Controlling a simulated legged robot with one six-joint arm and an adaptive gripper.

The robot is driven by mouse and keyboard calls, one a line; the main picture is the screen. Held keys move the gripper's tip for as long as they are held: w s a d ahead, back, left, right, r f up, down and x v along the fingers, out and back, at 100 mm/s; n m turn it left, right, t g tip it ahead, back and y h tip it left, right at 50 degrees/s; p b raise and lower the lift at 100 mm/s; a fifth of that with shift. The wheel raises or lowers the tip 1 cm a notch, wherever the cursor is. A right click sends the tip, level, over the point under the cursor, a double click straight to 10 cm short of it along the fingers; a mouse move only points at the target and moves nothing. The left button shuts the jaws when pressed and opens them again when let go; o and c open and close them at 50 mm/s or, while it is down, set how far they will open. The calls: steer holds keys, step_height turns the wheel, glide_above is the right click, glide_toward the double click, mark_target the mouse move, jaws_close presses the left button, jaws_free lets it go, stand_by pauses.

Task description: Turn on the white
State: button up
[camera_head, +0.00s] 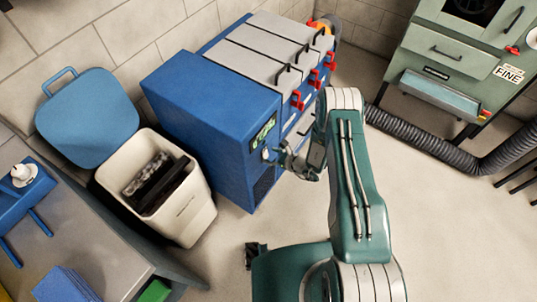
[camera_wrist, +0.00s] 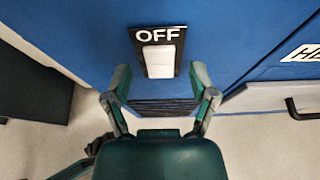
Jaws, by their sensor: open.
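A white rocker switch (camera_wrist: 159,61) sits in a black plate marked OFF on the blue face of the cabinet (camera_wrist: 80,35), in the wrist view. The same blue cabinet (camera_head: 205,105) stands in the middle of the head view. My gripper (camera_wrist: 160,82) is open, with one green finger on each side of the switch's lower part and nothing between them. In the head view my gripper (camera_head: 288,160) is beside the cabinet's front face. I cannot tell whether a finger touches the face. The switch is hard to make out in the head view.
A dark vent (camera_wrist: 165,107) lies below the switch. Red latches (camera_head: 297,100) line the cabinet's right side. A white bin (camera_head: 180,215) stands left of the cabinet, with a blue lid (camera_head: 88,118) behind it. A grey hose (camera_head: 430,145) runs to the right. The floor in front is clear.

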steer(key=shift+w+a+f, duration=0.25)
steer(key=shift+w+a, duration=0.1)
steer(key=shift+a, duration=0.1)
jaws_close()
steer(key=shift+d+f+t+y, duration=0.15)
steer(key=shift+t+y, duration=0.85)
steer(key=shift+y, duration=0.1)
